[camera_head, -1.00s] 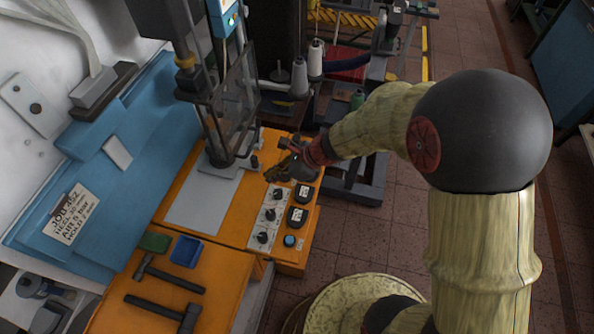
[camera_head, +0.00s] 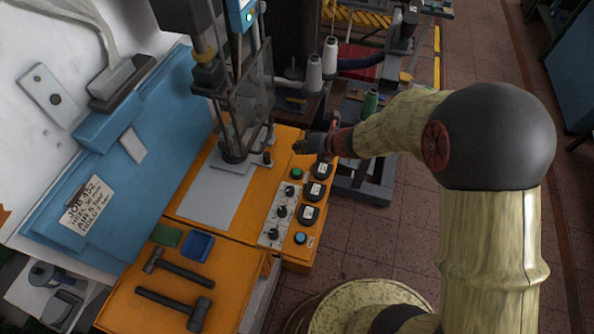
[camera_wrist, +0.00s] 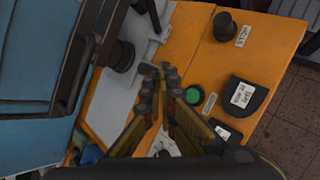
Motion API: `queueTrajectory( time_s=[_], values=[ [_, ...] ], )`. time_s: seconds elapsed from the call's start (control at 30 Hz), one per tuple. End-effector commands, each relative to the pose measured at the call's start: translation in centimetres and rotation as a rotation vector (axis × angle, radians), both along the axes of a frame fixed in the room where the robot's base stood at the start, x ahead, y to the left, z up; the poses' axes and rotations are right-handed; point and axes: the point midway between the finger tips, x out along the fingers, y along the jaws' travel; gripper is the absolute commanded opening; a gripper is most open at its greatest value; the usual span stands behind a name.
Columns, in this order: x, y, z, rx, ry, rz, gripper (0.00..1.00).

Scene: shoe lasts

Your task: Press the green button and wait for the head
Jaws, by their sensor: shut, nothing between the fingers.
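The green button (camera_head: 296,173) sits at the far end of the control panel on the orange machine table (camera_head: 262,170). It also shows in the wrist view (camera_wrist: 193,95), just right of my fingertips. My gripper (camera_head: 298,147) is shut and empty. It hangs over the far end of the panel, apart from the button in the head view. In the wrist view the fingertips (camera_wrist: 162,74) are together, left of the button. The press head (camera_head: 232,140) stands low over the grey plate (camera_head: 205,205), left of the panel. I cannot tell whether the button is pushed in.
Black knobs (camera_head: 282,211), labelled black caps (camera_head: 310,214) and a blue button (camera_head: 300,238) share the panel. Thread cones (camera_head: 329,55) stand behind. Floor is open on the right.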

Motion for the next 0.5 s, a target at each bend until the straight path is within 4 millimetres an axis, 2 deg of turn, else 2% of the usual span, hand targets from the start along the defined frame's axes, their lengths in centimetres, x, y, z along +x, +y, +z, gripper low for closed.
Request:
queueTrajectory(
  time_s=[0.27,0.5],
  values=[
    [0.0,0.0,-1.4,-0.001,-0.001,0.001,0.0],
    [0.0,0.0,-4.4,-0.001,-0.001,0.001,0.0]
  ],
)
